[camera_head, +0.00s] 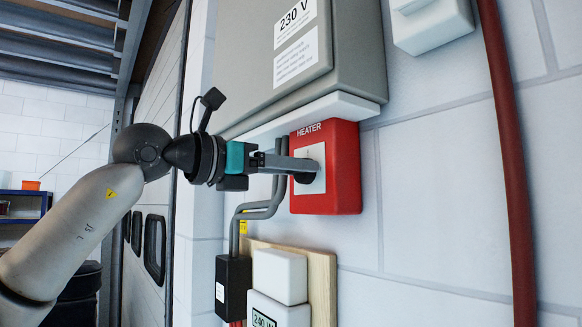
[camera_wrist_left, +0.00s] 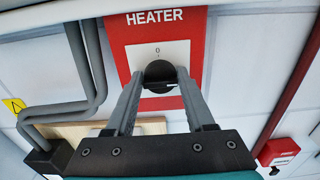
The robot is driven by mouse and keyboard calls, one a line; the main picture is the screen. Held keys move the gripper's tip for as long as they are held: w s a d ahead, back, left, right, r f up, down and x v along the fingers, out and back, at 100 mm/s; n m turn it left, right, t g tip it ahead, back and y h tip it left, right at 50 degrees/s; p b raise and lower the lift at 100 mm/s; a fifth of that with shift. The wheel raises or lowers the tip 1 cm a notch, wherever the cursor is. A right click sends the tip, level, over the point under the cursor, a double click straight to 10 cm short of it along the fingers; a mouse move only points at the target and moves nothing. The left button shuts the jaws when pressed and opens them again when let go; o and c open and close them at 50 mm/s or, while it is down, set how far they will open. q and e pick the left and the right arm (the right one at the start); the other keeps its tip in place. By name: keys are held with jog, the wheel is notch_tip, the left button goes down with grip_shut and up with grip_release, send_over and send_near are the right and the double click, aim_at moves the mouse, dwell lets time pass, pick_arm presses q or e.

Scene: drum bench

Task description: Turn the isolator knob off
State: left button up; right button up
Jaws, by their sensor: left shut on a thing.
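The isolator is a red box (camera_head: 345,170) labelled HEATER, fixed to the white wall under a grey cabinet. Its white plate (camera_wrist_left: 128,52) and black round knob (camera_wrist_left: 160,73) show in the left wrist view, with a 0 mark above the knob. My left gripper (camera_wrist_left: 160,82) has its two fingers on either side of the knob and is shut on it. In the head view the left gripper (camera_head: 300,165) reaches the box from the left and hides part of the knob. My right gripper is not in view.
A grey cabinet (camera_head: 350,45) marked 230 V hangs directly above. Grey conduits (camera_head: 262,210) run left of the box. A wooden board (camera_head: 322,270) with a meter (camera_head: 278,310) is below. A red pipe (camera_head: 512,160) runs down at the right, past clear wall.

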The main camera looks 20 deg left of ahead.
pick_arm(q)
grip_shut()
dwell(0.3)
jog(key=shift+w+a+f+n+b, duration=0.1)
jog(key=shift+n+b, duration=1.45)
jog(key=shift+n, duration=2.85)
jog(key=shift+a+f+n+b, duration=0.1)
jog(key=shift+n+b, duration=1.4)
jog(key=shift+n, duration=2.9)
jog(key=o, duration=0.6)
grip_release()
jog(key=shift+c, duration=0.2)
